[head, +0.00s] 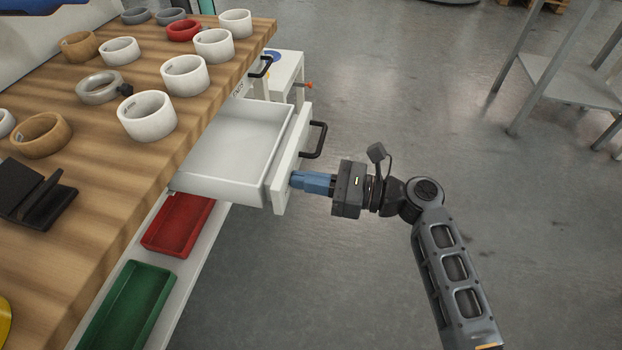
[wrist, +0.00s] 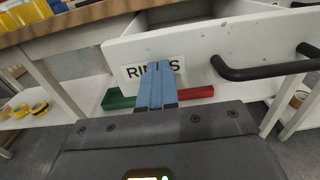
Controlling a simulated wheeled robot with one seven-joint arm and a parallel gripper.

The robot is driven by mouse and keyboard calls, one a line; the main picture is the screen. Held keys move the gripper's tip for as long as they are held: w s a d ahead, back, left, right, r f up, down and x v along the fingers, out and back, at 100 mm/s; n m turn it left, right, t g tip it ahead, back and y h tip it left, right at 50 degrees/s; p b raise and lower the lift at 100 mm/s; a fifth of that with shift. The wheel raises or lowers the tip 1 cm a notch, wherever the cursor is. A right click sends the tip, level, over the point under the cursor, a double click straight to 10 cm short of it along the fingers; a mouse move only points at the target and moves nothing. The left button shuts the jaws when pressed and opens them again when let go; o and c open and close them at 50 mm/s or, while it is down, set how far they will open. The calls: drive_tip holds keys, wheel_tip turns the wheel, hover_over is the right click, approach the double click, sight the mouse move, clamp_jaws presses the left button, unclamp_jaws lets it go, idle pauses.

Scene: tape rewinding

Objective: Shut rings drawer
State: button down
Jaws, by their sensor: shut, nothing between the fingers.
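The rings drawer (head: 230,146) is a white drawer pulled out from under the wooden worktop, and it looks empty. Its front panel carries a black bar handle (head: 316,140). In the wrist view the drawer front (wrist: 200,50) shows a "RINGS" label, partly covered by my blue fingers, and the handle (wrist: 262,68) is to the right. My gripper (head: 296,180) is shut and empty, its fingertips at the outer face of the drawer front, left of the handle in the wrist view. I cannot tell whether the fingertips touch the panel.
The wooden worktop (head: 62,195) above bears several white, brown, grey and red rings. A red tray (head: 178,224) and a green tray (head: 128,306) sit on the shelf below. Another drawer handle (head: 262,67) is farther back. Open grey floor (head: 420,110) lies to the right.

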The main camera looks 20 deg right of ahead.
sight(205, 173)
drive_tip(key=x, duration=2)
drive_tip(key=shift+w+a, duration=0.1)
drive_tip(key=shift+a, duration=0.15)
drive_tip(key=shift+w+a, duration=0.2)
drive_tip(key=shift+a, duration=0.1)
drive_tip(key=shift+a+r, duration=0.1)
drive_tip(key=shift+r, duration=0.05)
